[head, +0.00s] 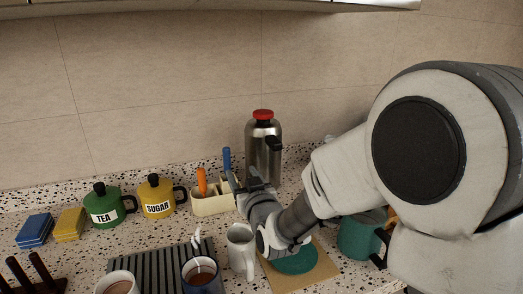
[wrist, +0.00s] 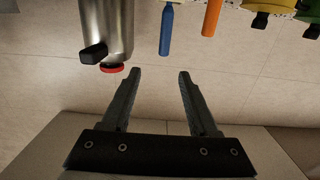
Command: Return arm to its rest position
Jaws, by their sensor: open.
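My gripper (wrist: 157,75) shows in the wrist view with its two dark fingers spread apart and nothing between them. In the head view my gripper (head: 245,180) is above the counter, in front of the steel flask and beside the utensil holder. My arm comes in from the right and hides part of the counter behind it. The wrist view looks upside down, with the steel flask (wrist: 108,25) at its upper left and the blue handle (wrist: 166,30) and orange handle (wrist: 212,17) at the top.
The steel flask (head: 263,150) with a red lid stands against the wall. A cream utensil holder (head: 212,204), green TEA jar (head: 104,207) and yellow SUGAR jar (head: 157,196) stand left of my gripper. A white mug (head: 241,250) is just below it. A cabinet edge (head: 200,7) runs overhead.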

